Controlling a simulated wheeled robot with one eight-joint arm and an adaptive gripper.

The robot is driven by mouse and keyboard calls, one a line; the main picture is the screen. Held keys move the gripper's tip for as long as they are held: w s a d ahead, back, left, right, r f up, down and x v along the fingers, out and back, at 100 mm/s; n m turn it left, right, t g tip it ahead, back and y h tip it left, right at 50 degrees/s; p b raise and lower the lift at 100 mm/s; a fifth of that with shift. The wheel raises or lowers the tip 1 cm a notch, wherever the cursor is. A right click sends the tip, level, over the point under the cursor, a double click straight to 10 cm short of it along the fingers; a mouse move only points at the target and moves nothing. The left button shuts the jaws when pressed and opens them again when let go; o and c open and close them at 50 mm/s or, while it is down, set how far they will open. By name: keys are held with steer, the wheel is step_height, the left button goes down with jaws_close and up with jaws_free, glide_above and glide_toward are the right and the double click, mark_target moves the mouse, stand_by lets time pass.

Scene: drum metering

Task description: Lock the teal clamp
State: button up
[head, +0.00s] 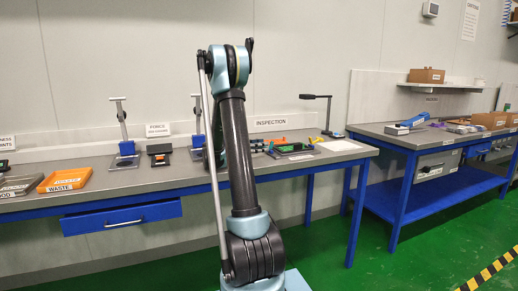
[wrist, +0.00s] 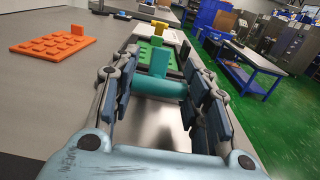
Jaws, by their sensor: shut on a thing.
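The teal clamp (wrist: 162,88) shows in the wrist view as a thick crosswise bar with an upright teal plate behind it. My gripper (wrist: 160,80) has a finger at each end of the bar and is shut on it. A green plate (wrist: 145,56) lies just beyond the clamp, with green and yellow upright pieces on it. The clamp's lower parts and its latch state are unclear. In the head view my arm hides the clamp and gripper, while green and orange parts (head: 290,147) show right of the arm at the inspection place.
An orange studded plate (wrist: 52,40) lies left of my gripper on the grey bench (head: 130,178). An orange waste tray (head: 64,180) and upright black-handled stands (head: 122,130) are along the bench. A blue drawer (head: 122,217) juts out from its front. A second bench (head: 390,132) stands right.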

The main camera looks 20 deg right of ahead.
mark_target(272, 142)
steer(key=r+y, duration=0.1)
steer(key=d+y, duration=0.1)
steer(key=y, duration=0.1)
steer(key=shift+d+r+y, duration=0.1)
steer(key=shift+r+y, duration=0.2)
steer(key=shift+r, duration=0.1)
steer(key=y, duration=0.2)
steer(key=d+r+y, duration=0.1)
steer(key=shift+d+r+y, duration=0.1)
steer(key=shift+d+y, duration=0.2)
steer(key=shift+y, duration=0.1)
steer(key=d+y, duration=0.1)
steer(key=y, duration=0.2)
steer(key=shift+w+d+r, duration=0.1)
steer(key=shift+d+r, duration=0.2)
steer(key=shift+d, duration=0.05)
steer(key=shift+d+y, duration=0.4)
steer(key=shift+y, duration=0.5)
steer(key=shift+d+y, duration=0.35)
steer(key=shift+y, duration=0.55)
steer(key=shift+w, duration=0.1)
steer(key=o, duration=1)
steer(key=shift+f, duration=0.1)
steer(key=shift+o, duration=0.4)
